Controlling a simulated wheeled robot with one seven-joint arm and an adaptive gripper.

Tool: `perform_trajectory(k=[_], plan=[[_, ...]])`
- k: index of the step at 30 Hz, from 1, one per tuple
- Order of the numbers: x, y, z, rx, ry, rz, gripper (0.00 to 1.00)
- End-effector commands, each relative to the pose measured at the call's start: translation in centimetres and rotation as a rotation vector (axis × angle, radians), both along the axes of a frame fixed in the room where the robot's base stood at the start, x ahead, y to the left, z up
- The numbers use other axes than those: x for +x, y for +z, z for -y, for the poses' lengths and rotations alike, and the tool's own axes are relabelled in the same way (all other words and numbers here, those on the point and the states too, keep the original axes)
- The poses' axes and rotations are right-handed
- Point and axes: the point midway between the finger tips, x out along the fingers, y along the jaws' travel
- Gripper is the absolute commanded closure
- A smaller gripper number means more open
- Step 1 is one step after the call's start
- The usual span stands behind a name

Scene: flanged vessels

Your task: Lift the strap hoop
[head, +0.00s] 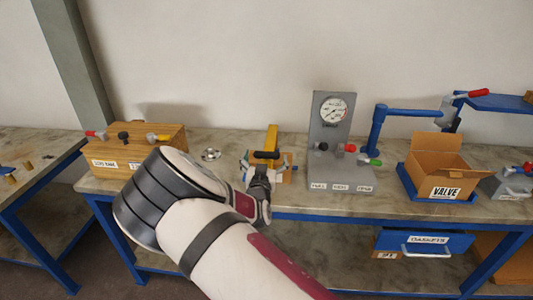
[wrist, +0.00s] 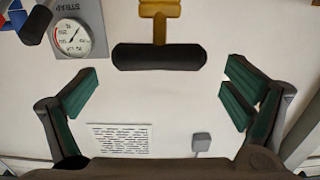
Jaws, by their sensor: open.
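The part I take for the strap hoop is a yellow piece (head: 272,138) with a black cross-bar grip (head: 266,155), on the middle bench. In the wrist view the yellow piece (wrist: 160,8) comes in from the top edge, and its black bar (wrist: 160,56) lies crosswise between my fingers. The rest of it is out of that view. My gripper (wrist: 160,88) is open, with green-padded fingers apart on either side and nothing gripped. In the head view my gripper (head: 260,180) is just in front of the bar, and my arm hides part of the bench.
A grey gauge stand (head: 341,150) with coloured knobs stands close on the right. A wooden box (head: 150,148) with levers is at left. A cardboard box marked VALVE (head: 437,170) and a blue post (head: 376,130) stand further right. A small metal ring (head: 211,154) lies on the bench.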

Motion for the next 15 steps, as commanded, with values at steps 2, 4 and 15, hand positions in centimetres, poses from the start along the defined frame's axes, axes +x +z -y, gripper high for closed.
perform_trajectory(k=[2,4,15], plan=[[1.2,-0.1,0.1,0.0,0.0,0.0,0.05],[2.0,0.0,0.1,0.0,-0.001,0.0,0.05],[3.2,0.0,0.1,0.0,-0.001,-0.001,0.05]])
